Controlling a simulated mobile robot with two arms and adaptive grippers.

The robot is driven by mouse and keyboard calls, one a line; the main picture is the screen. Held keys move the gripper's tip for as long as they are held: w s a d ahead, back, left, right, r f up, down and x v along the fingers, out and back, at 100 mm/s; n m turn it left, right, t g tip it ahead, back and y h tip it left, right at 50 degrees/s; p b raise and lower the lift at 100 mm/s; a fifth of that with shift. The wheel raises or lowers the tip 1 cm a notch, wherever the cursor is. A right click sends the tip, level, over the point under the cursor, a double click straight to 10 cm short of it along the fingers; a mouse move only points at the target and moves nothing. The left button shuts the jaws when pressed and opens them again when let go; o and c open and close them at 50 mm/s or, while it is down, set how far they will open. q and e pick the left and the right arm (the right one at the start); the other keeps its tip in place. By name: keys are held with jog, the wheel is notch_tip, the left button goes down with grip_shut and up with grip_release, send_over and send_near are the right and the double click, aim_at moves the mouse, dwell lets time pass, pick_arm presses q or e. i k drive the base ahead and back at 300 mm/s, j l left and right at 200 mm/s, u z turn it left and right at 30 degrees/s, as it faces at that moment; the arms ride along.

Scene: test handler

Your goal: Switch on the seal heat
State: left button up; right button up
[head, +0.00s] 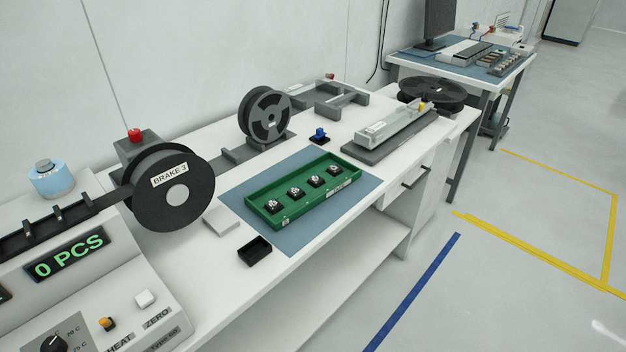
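The machine (165,322) with the control panel stands at the lower left. An orange-tipped switch (107,323) sits above the label "HEAT". Whether it is on or off I cannot tell. A black dial knob (53,344) with temperature marks, including 70 C and 75 C, is cut by the bottom edge. The display (68,255) reads "0 PCS" in green. Neither of my grippers is in view.
A reel (177,172) marked "BRAKE-3" stands behind the panel, with a red button (134,135) near it. A green tray (262,189) with several small parts lies on a blue mat (345,207). A black box (254,250) sits near the bench's front edge. The floor at right is clear.

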aim_at(108, 323)
jog(key=u, duration=1.9)
